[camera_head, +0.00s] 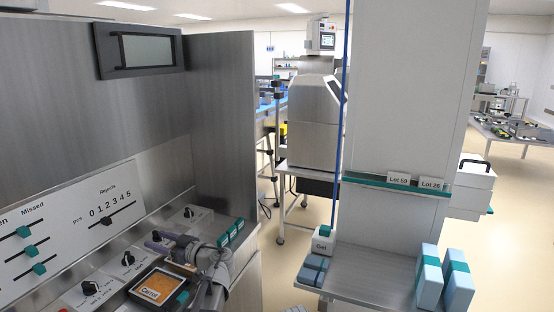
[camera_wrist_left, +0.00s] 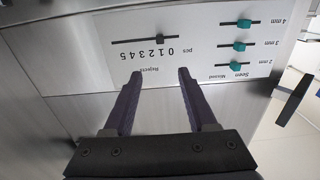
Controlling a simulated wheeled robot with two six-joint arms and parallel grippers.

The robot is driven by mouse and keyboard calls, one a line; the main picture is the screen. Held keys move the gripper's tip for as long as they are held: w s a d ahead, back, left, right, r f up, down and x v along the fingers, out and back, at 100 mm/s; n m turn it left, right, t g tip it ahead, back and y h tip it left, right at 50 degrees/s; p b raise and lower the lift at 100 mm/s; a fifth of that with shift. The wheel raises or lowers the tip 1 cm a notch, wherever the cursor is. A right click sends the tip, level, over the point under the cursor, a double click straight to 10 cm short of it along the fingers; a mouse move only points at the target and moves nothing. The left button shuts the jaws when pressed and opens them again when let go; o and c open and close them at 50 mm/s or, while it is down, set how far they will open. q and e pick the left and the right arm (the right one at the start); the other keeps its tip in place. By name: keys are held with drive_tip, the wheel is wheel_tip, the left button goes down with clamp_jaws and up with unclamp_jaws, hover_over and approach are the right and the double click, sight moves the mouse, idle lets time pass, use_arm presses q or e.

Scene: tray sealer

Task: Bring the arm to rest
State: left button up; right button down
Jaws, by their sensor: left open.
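My left gripper (camera_head: 152,240) is open and empty, with two dark purple fingers pointing left toward the machine's front panel. In the left wrist view the gripper (camera_wrist_left: 160,74) has a clear gap between its fingers. The white slider panel (camera_head: 70,235) stands before it, upside down in the wrist view (camera_wrist_left: 205,55). The black-knobbed Rejects slider (camera_head: 107,221) shows beyond the fingertips in the wrist view (camera_wrist_left: 160,38); no contact shows. The left arm (camera_head: 207,262) hangs over the sloping console. My right gripper is not in view.
Below the arm is an orange Carrot display (camera_head: 158,289) with dark knobs (camera_head: 128,258) nearby. A steel side wall (camera_head: 222,130) rises behind. To the right, a shelf (camera_head: 375,275) holds blue-and-teal boxes (camera_head: 430,278). Open floor (camera_head: 510,240) lies farther right.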

use_arm(q)
drive_tip(key=s+d+f+m+g+h, duration=0.5)
drive_tip(key=s+d+f+m+h, duration=0.75)
drive_tip(key=s+d+f, duration=0.85)
drive_tip(key=s+d+m+g+h, duration=0.25)
drive_tip(key=s+d+m, duration=0.25)
drive_tip(key=s+d, duration=0.25)
wheel_tip(320, 180, up, 12)
drive_tip(key=w+p, duration=0.1)
drive_tip(key=p, duration=1.2)
drive_tip(key=shift+d+r, duration=0.25)
drive_tip(key=shift+d, duration=0.05)
drive_tip(key=shift+w+a+t, duration=0.1)
drive_tip(key=shift+t, duration=0.15)
